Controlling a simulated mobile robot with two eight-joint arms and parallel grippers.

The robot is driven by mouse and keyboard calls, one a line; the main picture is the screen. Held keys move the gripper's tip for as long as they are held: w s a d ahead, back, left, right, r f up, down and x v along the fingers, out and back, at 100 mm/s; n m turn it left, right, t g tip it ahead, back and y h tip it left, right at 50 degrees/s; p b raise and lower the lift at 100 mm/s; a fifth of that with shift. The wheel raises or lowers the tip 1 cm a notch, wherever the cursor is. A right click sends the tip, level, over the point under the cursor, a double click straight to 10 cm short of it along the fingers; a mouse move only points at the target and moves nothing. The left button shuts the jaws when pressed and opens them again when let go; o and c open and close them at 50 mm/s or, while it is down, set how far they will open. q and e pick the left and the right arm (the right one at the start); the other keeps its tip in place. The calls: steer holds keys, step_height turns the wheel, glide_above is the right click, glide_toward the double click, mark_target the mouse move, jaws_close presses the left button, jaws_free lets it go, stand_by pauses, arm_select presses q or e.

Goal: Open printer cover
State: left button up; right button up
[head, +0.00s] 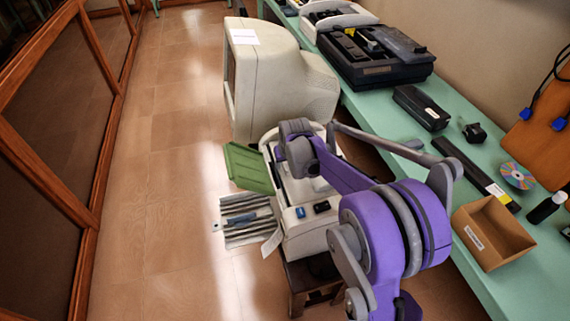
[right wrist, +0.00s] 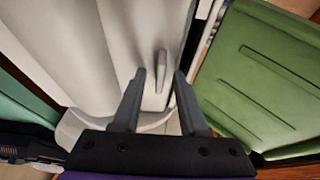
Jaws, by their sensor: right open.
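The printer (head: 302,238) is a cream-coloured machine below the middle of the head view, partly hidden by my right arm. A green panel (head: 248,168) sticks out from its left side and also shows in the right wrist view (right wrist: 262,75). My right gripper (right wrist: 160,80) is open, its two fingers pointing at a pale surface (right wrist: 85,45). A small upright pale tab (right wrist: 162,72) on that surface shows between the fingers; I cannot tell whether they touch it. In the head view my purple arm reaches over the printer and its fingers are hidden. My left gripper is out of view.
The printer stands on a dark stool (head: 297,301). An old cream monitor (head: 268,85) is just behind it. A green bench (head: 450,135) with a black device (head: 375,60) and an open cardboard box (head: 492,232) runs along the right. The tiled floor (head: 170,200) at left is clear.

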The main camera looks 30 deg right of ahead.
steer(key=shift+c, duration=0.3)
jaws_close()
stand_by(1.2)
